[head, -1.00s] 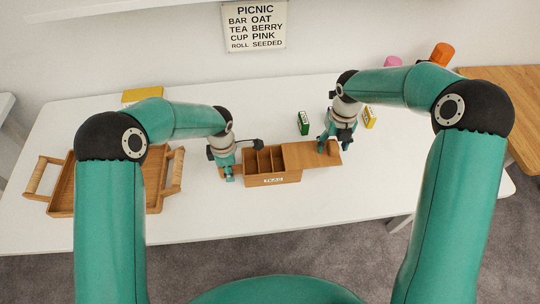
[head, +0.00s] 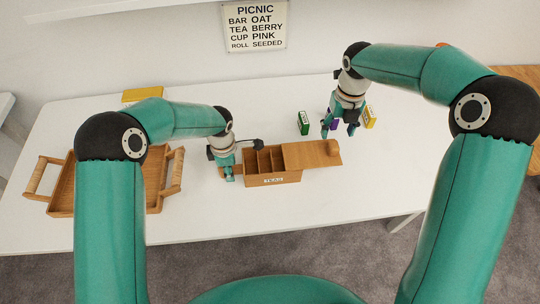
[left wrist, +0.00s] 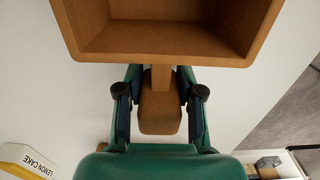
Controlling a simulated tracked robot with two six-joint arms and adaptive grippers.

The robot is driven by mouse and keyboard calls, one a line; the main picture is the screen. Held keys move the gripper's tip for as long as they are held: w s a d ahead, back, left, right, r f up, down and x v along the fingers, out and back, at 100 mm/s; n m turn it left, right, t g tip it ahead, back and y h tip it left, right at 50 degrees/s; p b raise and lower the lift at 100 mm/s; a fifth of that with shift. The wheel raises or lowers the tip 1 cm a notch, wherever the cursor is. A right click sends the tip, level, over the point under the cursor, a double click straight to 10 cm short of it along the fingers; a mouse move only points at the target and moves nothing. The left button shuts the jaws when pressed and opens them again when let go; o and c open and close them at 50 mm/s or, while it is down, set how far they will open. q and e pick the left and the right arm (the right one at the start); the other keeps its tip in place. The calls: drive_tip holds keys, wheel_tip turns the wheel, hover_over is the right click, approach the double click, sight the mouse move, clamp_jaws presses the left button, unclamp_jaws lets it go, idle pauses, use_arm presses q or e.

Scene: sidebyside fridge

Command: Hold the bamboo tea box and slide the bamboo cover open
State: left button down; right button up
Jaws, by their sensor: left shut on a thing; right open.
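The bamboo tea box (head: 272,179) stands on the white table, with its label facing me. Its bamboo cover (head: 311,153) is slid to the right and juts past the box's right end, so several compartments at the left are uncovered. A round knob sits near the cover's right end. My left gripper (head: 229,172) is shut on the handle at the box's left end; the left wrist view shows its fingers on both sides of this handle (left wrist: 160,110) below the box wall. My right gripper (head: 339,130) is open and empty, above and behind the cover, apart from it.
A wooden tray (head: 62,188) with handles stands at the left. A green packet (head: 303,123), a yellow packet (head: 370,117) and a partly hidden purple one stand near my right gripper. A yellow box (head: 142,94) lies at the back left. The front right tabletop is clear.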

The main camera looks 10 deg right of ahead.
use_arm(q)
drive_tip(key=c, duration=0.7)
unclamp_jaws()
drive_tip(key=shift+o, duration=0.2)
wheel_tip(320, 180, up, 12)
drive_tip(key=shift+f, duration=0.1)
